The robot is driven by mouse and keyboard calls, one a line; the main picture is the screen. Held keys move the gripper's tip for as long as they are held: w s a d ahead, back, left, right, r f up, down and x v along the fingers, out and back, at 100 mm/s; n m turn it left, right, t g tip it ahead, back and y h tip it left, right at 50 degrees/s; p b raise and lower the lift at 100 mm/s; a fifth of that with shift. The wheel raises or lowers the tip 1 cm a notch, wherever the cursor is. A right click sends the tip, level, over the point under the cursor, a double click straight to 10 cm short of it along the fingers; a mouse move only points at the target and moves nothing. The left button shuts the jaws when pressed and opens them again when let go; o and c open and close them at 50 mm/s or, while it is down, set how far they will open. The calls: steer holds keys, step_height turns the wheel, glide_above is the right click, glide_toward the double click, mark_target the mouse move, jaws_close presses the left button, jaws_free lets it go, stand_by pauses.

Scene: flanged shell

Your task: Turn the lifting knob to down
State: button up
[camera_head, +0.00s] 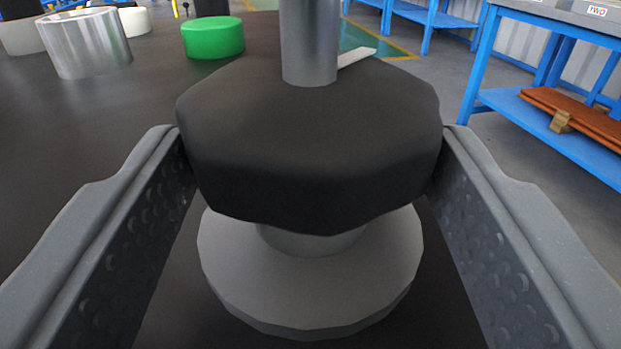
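The lifting knob (310,150) is a black, many-sided knob in the middle of the view. It sits on a light grey round base (310,285) with a short grey neck between them. A white flat pointer (357,57) sticks out at its far side, towards the far right. A grey metal post (309,40) rises from its top and hides part of the pointer's near end. My gripper (310,135) has one finger on each side of the knob, and both fingertips appear to press against its sides. No clear gap shows at either side.
The dark surface holds a green cylinder (213,38), a silver metal ring (85,43) and a white round piece (134,21) at the far left. Blue workbenches (555,115) stand on the grey floor at the right, with brown boards (575,112) on a shelf.

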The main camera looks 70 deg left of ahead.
steer(key=shift+w+r+p, duration=0.1)
steer(key=shift+p, duration=0.45)
